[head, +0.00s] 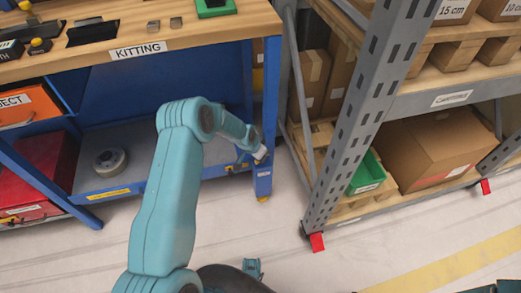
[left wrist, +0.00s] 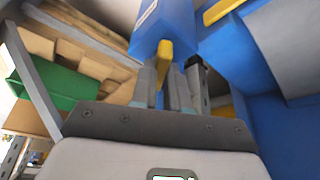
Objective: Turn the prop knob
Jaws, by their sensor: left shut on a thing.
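The prop knob (left wrist: 165,52) is a yellow bar in the left wrist view, standing out from the blue leg (left wrist: 162,25) of the kitting bench. My left gripper (left wrist: 163,78) has its two grey fingers on either side of the knob and is shut on it. In the head view, my teal left arm reaches down to the right leg (head: 271,110) of the bench, and my left gripper (head: 262,155) is at the lower part of this leg. The knob cannot be made out clearly there.
A grey metal rack (head: 350,110) stands close to the right of the bench leg, with a green bin (head: 367,172) and a cardboard box (head: 430,150) on its low shelf. A tape roll (head: 110,162) lies on the bench's lower shelf. The floor in front is clear.

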